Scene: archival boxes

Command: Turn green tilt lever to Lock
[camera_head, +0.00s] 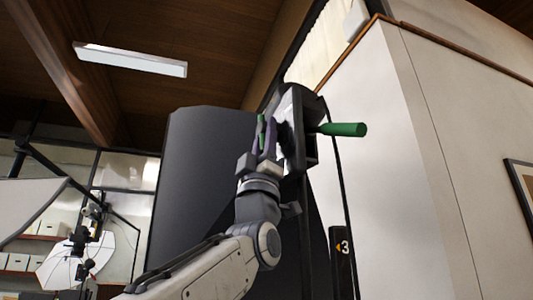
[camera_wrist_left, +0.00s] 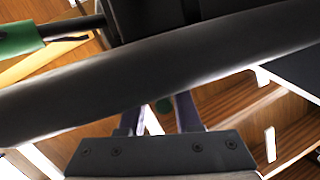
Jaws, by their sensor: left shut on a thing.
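A green lever (camera_head: 262,131) shows as a narrow upright strip at the left side of a black bracket. My left gripper (camera_head: 264,142), with dark purplish fingers, is shut on it, and the fingers hide most of it. In the left wrist view a bit of green (camera_wrist_left: 166,105) shows between the two fingers (camera_wrist_left: 158,118), and a thick black bar crosses in front of them. No Lock marking can be read. My right gripper is in neither view.
A second, longer green handle (camera_head: 343,129) sticks out to the right of the bracket; a green grip (camera_wrist_left: 20,38) also shows at upper left in the wrist view. A large dark panel (camera_head: 195,190) stands behind my arm. A white wall (camera_head: 400,180) fills the right.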

